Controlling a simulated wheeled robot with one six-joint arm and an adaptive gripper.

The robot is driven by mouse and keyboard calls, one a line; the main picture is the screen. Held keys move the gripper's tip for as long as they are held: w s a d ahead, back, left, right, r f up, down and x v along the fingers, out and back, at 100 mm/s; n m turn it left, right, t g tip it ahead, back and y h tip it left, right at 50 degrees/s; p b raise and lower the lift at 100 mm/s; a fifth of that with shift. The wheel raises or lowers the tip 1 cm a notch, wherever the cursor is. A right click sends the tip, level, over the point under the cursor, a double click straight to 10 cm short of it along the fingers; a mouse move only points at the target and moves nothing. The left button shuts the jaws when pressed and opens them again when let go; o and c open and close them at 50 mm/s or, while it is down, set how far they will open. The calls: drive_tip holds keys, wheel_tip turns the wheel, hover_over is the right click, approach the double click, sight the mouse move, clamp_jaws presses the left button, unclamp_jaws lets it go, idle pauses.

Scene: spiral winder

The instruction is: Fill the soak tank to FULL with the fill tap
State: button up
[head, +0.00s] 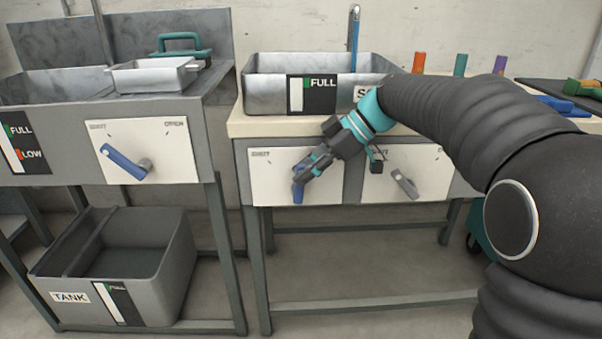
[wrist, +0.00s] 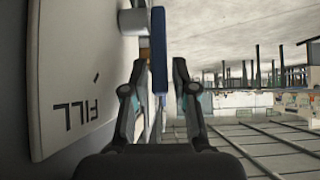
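The soak tank (head: 265,80) is a grey metal basin on the bench, its label partly hidden by my arm. Its gauge (head: 311,95) has a white strip and a green mark at FULL; I cannot make out a level. A tall spout (head: 354,12) rises behind it, with a blue vertical strip that may be water. The fill tap's blue handle (head: 298,191) points roughly downward on a white panel marked SHUT; the wrist view shows FILL on this panel (wrist: 75,90). My gripper (head: 305,176) is open at the handle, which shows between its fingertips in the wrist view (wrist: 160,66).
A second panel with a grey handle (head: 404,184) is right of my gripper. At left, another stand has a blue handle (head: 126,163), a FULL/LOW gauge and a tray (head: 150,76). A grey bin marked TANK (head: 165,275) sits below. Coloured blocks stand on the bench behind my arm.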

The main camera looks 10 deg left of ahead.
drive_tip(key=v, duration=1.1)
